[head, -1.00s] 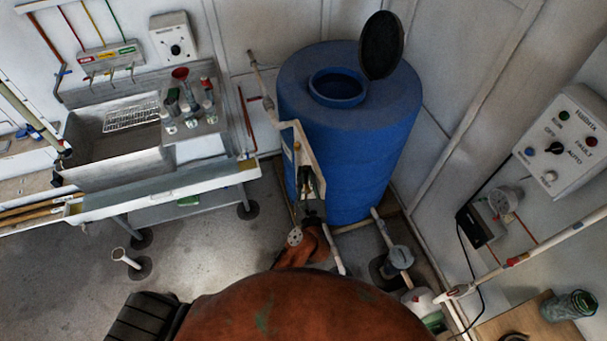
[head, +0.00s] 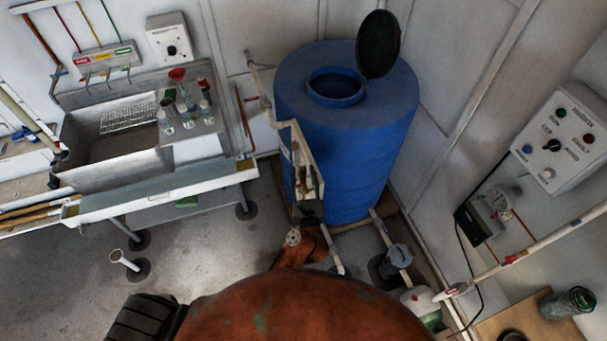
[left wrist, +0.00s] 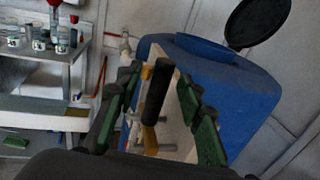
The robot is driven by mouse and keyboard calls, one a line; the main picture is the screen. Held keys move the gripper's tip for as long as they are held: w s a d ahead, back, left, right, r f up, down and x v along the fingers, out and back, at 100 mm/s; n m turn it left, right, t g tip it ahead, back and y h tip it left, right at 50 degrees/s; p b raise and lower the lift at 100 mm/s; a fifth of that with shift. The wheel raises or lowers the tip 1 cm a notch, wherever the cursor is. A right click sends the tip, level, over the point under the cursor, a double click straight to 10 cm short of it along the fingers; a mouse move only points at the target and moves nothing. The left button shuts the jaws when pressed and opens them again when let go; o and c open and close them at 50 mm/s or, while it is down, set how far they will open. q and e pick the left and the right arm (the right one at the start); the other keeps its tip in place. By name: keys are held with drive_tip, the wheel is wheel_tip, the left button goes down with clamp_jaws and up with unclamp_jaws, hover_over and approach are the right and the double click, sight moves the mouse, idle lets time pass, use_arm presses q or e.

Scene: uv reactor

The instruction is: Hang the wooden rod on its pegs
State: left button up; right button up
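My left gripper (head: 306,184) is low in front of the blue barrel, at a pale board (head: 299,145). In the left wrist view its green fingers (left wrist: 157,112) stand wide apart. Between them show the pale board (left wrist: 182,132), a black cylinder (left wrist: 157,88) and a tan wooden piece (left wrist: 149,139) partly behind it, perhaps the wooden rod. Short light stubs, possibly pegs (left wrist: 166,147), show beside it. Neither finger visibly touches these things. I cannot tell whether the wooden piece rests on the pegs. My right gripper is not in view.
The blue barrel (head: 345,170) with a raised black lid (head: 380,45) stands behind the board. A sink bench (head: 160,187) is at left, with brown rods (head: 30,212) along its edge. A control box (head: 562,138) and pipe are at right.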

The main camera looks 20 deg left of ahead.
use_arm(q)
drive_tip(key=v, duration=0.8)
drive_tip(key=shift+d, duration=0.2)
